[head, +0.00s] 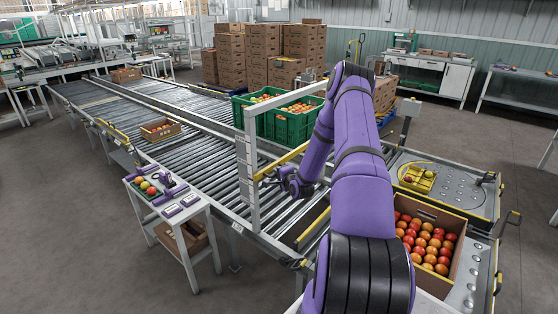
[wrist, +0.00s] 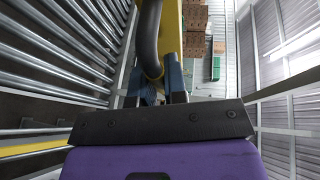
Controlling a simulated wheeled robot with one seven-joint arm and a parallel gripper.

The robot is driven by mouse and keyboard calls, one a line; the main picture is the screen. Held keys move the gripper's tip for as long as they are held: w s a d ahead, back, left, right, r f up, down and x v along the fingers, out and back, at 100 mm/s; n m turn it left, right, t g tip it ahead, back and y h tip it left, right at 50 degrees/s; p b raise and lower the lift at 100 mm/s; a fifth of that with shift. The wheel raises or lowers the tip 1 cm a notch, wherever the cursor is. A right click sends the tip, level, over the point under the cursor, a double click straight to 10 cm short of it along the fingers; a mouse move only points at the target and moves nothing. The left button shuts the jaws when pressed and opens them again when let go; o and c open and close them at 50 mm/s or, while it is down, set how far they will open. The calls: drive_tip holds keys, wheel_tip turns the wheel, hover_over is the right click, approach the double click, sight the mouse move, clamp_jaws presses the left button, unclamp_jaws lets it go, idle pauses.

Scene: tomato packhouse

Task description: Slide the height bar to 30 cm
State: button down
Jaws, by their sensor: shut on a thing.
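The height bar (head: 293,155) is a yellow bar across a pale grey upright frame (head: 252,190) over the roller conveyor. It also shows in the wrist view (wrist: 172,32), with a black curved handle (wrist: 148,38) on it. My gripper (head: 272,179) is at the near end of the bar, beside the near post. In the wrist view my gripper (wrist: 156,90) has its two fingers closed around the lower end of the black handle. The post bears marks that are too small to read, so the bar's height cannot be told. My arm hides the bar's far end.
Green crates of tomatoes (head: 292,122) stand behind the frame. An open cardboard box of tomatoes (head: 460,218) is at right. A small white table (head: 166,208) with purple tools stands at left.

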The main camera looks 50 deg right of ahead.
drive_tip(key=shift+f, duration=1.6)
drive_tip(key=c, duration=1.2)
unclamp_jaws()
drive_tip(key=v, duration=1)
drive_tip(key=shift+s+a+r, duration=0.15)
drive_tip(key=shift+s, duration=0.2)
